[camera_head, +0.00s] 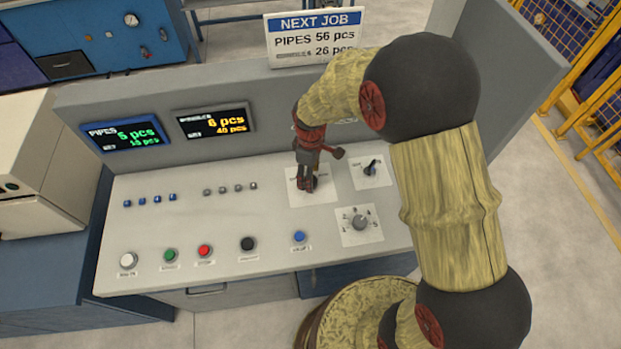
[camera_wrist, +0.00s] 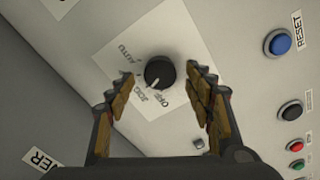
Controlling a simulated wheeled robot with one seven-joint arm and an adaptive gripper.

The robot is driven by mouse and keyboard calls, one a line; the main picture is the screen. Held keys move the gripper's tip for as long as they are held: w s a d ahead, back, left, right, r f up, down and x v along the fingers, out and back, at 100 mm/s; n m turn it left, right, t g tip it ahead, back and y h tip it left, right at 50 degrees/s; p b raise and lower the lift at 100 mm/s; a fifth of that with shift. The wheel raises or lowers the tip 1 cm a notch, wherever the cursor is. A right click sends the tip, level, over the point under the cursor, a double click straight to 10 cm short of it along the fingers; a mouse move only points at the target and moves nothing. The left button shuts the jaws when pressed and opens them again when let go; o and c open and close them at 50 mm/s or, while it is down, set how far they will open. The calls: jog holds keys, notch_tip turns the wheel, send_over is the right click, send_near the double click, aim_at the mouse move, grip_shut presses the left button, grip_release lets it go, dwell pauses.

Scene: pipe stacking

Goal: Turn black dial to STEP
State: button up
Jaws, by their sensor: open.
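The black dial (camera_wrist: 159,72) sits on a white plate (camera_wrist: 178,42) in the wrist view. My gripper (camera_wrist: 146,71) is open, one finger on each side of the dial, with gaps between fingers and dial. In the head view my gripper (camera_head: 306,181) is over the same plate (camera_head: 322,195) and hides most of the dial.
A black lever-like switch (camera_head: 371,168) and a grey dial (camera_head: 360,222) are close on the right. Buttons line the panel's front, including a blue one (camera_head: 299,237). Two displays (camera_head: 125,135) stand on the back wall. A NEXT JOB sign (camera_head: 315,38) is behind my arm.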

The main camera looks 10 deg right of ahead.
jog(key=shift+f, duration=1)
jog(key=shift+c, duration=1.3)
jog(key=c, duration=0.9)
